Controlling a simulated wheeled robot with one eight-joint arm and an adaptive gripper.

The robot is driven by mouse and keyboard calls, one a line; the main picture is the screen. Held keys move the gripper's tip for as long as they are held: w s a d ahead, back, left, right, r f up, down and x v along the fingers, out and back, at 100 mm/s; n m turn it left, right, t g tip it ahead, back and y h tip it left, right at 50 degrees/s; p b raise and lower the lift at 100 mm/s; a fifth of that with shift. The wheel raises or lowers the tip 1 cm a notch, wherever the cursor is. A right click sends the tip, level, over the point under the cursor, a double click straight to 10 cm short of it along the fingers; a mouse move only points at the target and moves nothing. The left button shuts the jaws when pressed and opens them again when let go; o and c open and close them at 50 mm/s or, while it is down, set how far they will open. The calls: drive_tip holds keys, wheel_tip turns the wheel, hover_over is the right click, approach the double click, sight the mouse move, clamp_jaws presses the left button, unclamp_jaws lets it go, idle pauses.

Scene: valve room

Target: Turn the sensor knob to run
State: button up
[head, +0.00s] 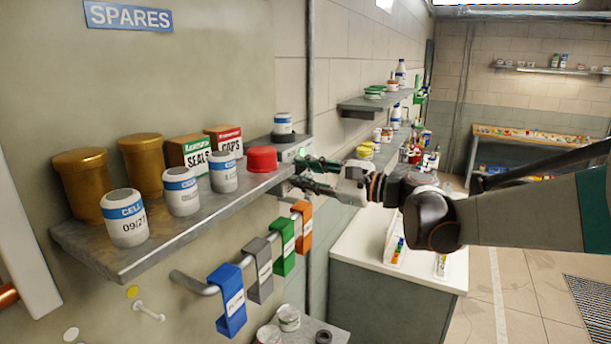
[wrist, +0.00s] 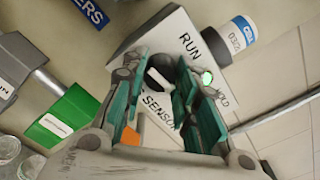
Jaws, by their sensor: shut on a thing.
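The sensor box (wrist: 178,32) is a pale grey box with the words RUN, HOLD and SENSOR on its face. Its dark round knob (wrist: 157,77) shows between my fingers in the wrist view. A small green light (wrist: 207,77) glows beside HOLD. My gripper (wrist: 165,88) is shut on the knob, one green-padded finger on each side. The fingers hide part of the knob, and I cannot tell which way it points. In the head view my gripper (head: 303,174) reaches in from the right to the box (head: 301,153) at the shelf's right end.
A shelf (head: 190,225) left of the box holds a red cap (head: 262,158), labelled cells, amber jars and two cartons. A white cell (head: 283,123) stands on top of the box. Coloured tags (head: 283,247) hang on a rail below. Open floor lies at the right.

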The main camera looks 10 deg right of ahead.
drive_tip(key=n+b, duration=0.1)
drive_tip(key=n, duration=0.7)
drive_tip(key=shift+n+b, duration=0.4)
drive_tip(key=n, duration=0.4)
drive_tip(key=shift+r, duration=0.1)
drive_tip(key=shift+n+b, duration=0.45)
drive_tip(key=shift+n, duration=1.45)
drive_tip(key=o, duration=1.1)
drive_tip(key=shift+c, duration=0.2)
drive_tip(key=shift+d, duration=0.1)
